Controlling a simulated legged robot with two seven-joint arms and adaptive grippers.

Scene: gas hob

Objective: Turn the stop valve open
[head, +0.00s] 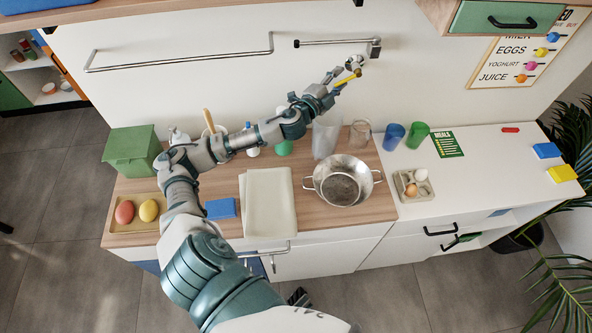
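The stop valve (355,63) sits on the wall at the end of a short metal pipe, top centre of the head view. My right gripper is not in view.
A metal pipe (325,42) and a long rail (180,60) run along the wall. Below my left arm, the counter holds a steel colander (341,181), a glass pitcher (326,136), cups (393,136), a folded cloth (269,203) and a green box (131,150). The right white counter is partly clear.

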